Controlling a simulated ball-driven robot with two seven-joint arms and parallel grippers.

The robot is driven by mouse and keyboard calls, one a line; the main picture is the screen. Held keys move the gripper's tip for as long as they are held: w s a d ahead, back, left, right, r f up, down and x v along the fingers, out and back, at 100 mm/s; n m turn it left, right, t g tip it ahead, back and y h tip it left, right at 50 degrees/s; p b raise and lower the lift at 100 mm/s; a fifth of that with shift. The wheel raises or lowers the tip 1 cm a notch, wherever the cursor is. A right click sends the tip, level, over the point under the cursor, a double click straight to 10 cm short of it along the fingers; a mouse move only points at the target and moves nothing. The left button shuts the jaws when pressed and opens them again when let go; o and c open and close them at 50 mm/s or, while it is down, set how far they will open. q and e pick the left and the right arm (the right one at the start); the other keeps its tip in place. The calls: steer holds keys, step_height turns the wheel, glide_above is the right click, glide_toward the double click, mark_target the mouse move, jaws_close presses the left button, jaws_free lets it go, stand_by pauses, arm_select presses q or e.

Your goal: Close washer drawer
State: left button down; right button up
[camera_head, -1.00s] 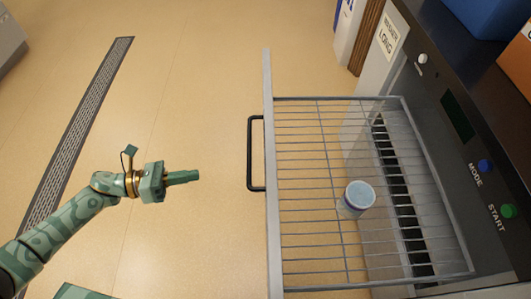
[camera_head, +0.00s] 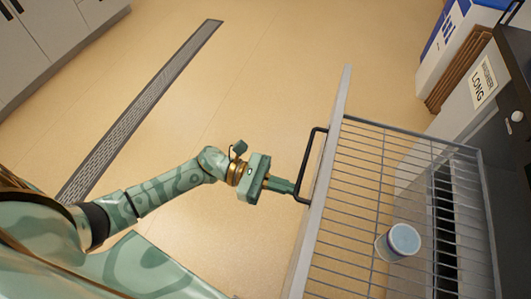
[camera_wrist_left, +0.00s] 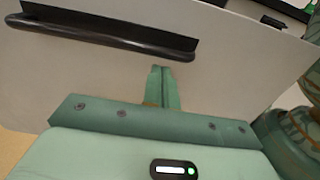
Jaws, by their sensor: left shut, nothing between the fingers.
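The washer drawer (camera_head: 360,180) is a wire rack behind a grey front panel (camera_head: 317,215), pulled out from the washer. A black bar handle (camera_head: 308,160) is on the panel. A small jar with a pale blue lid (camera_head: 402,240) stands in the rack. My green left gripper (camera_head: 294,189) is shut and empty, its fingertips close to the panel by the handle's lower end. In the left wrist view the fingers (camera_wrist_left: 163,75) point at the panel (camera_wrist_left: 235,75) beside the handle (camera_wrist_left: 110,35); I cannot tell whether they touch. My right gripper is not in view.
A floor drain (camera_head: 150,100) runs along the left. The floor before the drawer is clear.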

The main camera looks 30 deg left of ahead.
arm_select(q)
steer(key=d, duration=0.2)
steer(key=shift+w+d, duration=0.3)
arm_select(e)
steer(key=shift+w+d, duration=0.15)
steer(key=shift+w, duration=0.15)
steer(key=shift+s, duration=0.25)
arm_select(q)
steer(key=shift+d, duration=0.1)
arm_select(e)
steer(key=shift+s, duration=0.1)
